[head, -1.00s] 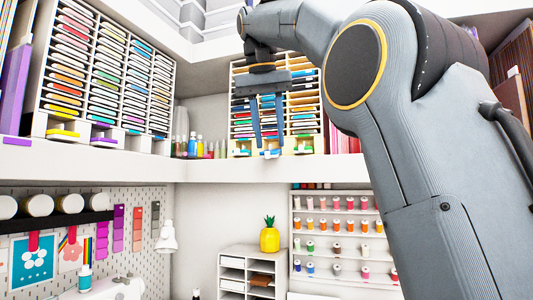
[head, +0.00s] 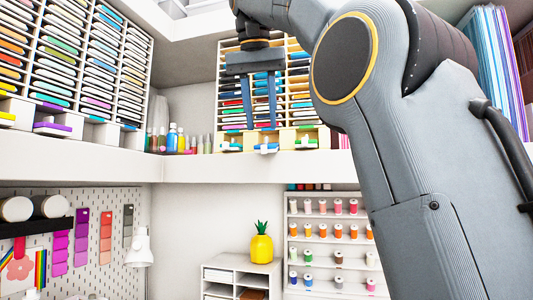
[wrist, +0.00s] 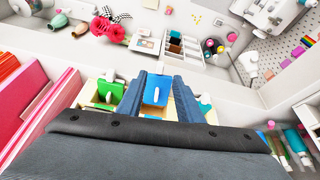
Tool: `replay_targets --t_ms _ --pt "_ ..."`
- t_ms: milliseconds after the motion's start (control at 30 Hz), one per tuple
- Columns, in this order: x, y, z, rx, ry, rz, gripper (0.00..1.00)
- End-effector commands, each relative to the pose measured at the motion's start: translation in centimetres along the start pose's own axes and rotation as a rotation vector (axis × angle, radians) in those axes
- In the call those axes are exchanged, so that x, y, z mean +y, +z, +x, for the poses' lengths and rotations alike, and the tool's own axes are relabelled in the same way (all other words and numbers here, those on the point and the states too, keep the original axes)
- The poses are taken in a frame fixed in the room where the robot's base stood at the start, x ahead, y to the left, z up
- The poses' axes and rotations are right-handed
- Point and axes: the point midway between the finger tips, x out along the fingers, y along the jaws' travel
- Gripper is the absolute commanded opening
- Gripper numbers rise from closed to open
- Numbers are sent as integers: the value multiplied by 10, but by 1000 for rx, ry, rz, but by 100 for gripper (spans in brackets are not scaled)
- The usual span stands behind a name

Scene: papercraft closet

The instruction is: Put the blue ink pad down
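The blue ink pad (head: 266,148) sits at the front of the middle cubby in the bottom row of the back rack (head: 300,95), with a white part on top. In the wrist view the blue ink pad (wrist: 156,92) shows between the fingers, farther off than the tips. My gripper (head: 260,127) is open and empty, pointing down just in front of the rack. Its fingers are apart, and their tips are above the pad with a small gap. My gripper (wrist: 158,84) also shows at the bottom of the wrist view.
A green pad (head: 306,143) sits in the cubby to the right. Several small bottles (head: 172,138) stand on the shelf to the left. A tall rack of pads (head: 75,60) stands at the left. The shelf edge (head: 230,168) is bare below the cubbies.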

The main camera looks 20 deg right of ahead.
Motion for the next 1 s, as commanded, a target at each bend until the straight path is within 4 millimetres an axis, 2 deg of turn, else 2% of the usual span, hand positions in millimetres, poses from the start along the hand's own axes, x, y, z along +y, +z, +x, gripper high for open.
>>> replay_targets --t_ms 167,500,833,1000 --pt "0 2 11 -1 0 -3 33" --pt "2 3 48 -1 1 0 33" --pt "3 2 53 0 0 2 33" --pt "3 2 53 0 0 2 4"
